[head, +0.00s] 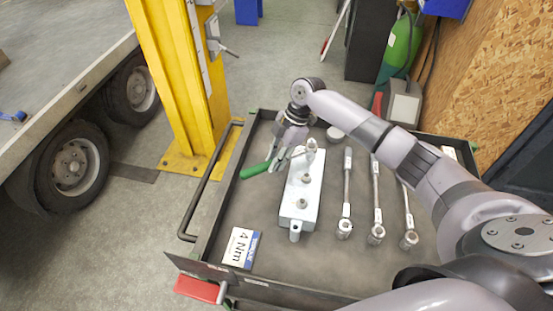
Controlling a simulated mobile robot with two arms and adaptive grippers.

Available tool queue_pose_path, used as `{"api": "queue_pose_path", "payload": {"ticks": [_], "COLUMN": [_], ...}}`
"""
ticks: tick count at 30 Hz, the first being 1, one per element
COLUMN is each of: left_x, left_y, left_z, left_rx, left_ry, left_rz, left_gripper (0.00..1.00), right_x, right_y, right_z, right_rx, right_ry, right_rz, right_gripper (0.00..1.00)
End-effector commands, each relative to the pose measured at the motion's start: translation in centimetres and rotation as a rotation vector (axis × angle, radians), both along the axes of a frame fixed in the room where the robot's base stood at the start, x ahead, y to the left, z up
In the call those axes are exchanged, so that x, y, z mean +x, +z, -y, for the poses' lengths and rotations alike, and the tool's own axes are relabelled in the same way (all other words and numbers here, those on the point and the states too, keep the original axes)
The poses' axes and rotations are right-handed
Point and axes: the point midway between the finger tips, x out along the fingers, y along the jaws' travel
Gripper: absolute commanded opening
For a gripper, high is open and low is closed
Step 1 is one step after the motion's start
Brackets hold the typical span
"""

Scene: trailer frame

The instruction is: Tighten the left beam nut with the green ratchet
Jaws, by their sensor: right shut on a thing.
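The light grey beam (299,208) lies lengthwise on the cart, with several upright bolts or nuts along its top. A near nut (302,203) and a middle one (306,178) show clearly. The far end is partly covered, and I cannot tell which nut is the left one. My right gripper (282,158) is shut on the green ratchet (254,171), left of the beam's far end. The green handle sticks out to the left. The ratchet's head is not clear, so I cannot tell whether it sits on a nut. My left gripper is not in view.
Several metal ratchets or wrenches (346,190) lie right of the beam on the dark cart top (265,215). A "4 Nm" card (241,248) lies near the front left. A yellow post (175,80) stands beyond the cart's left side, and a wheeled trailer (70,75) stands farther left.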

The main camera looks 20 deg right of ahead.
Motion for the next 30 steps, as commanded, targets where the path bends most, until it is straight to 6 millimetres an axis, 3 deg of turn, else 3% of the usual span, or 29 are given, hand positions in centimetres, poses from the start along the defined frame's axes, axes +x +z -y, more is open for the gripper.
{"api": "queue_pose_path", "payload": {"ticks": [30], "left_x": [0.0], "left_y": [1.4], "left_z": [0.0], "left_rx": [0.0], "left_ry": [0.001], "left_rz": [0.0], "left_gripper": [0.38], "right_x": [3.2], "right_y": [0.1], "right_z": [0.3], "right_rx": [0.002], "right_ry": [-0.265], "right_rz": [-0.001], "right_gripper": [0.0]}}
